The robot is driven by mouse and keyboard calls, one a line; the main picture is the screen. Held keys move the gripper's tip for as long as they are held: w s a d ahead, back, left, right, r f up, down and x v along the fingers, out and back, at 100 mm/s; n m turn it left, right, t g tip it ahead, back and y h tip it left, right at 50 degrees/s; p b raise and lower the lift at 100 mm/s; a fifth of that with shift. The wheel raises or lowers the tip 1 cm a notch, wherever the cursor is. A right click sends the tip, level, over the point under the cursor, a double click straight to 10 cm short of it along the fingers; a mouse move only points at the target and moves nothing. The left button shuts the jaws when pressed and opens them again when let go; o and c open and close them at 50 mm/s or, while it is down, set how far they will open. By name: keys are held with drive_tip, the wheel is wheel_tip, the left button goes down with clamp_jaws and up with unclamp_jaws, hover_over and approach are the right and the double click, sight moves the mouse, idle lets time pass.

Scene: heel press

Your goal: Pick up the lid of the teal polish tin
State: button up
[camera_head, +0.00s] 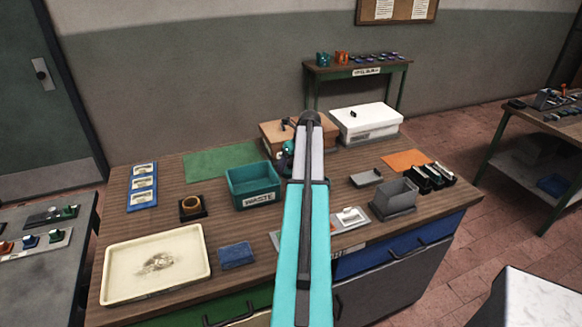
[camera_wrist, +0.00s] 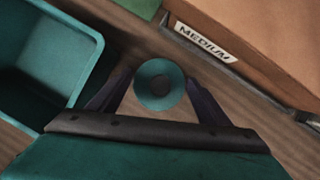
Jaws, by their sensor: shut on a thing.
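The lid of the teal polish tin (camera_wrist: 160,70) shows in the wrist view as a small round teal disc with a darker centre knob. My gripper (camera_wrist: 160,86) is shut on it, one dark finger at each side. In the head view a small teal shape (camera_head: 288,147) shows just left of my arm, behind the waste bin. My arm hides much of that spot. The tin body below the lid is hidden, so I cannot tell whether the lid is clear of it.
The teal waste bin (camera_head: 254,186) stands close left of the grip; its rim also shows in the wrist view (camera_wrist: 92,40). A brown box labelled MEDIUM (camera_wrist: 240,35) is close behind. A white box (camera_head: 366,123) stands at back right. A cream tray (camera_head: 118,276) lies front left.

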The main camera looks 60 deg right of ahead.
sight(291, 163)
wheel_tip(291, 163, up, 9)
drive_tip(key=b, duration=0.2)
drive_tip(key=shift+b, duration=0.35)
drive_tip(key=shift+r, duration=0.1)
idle(0.5)
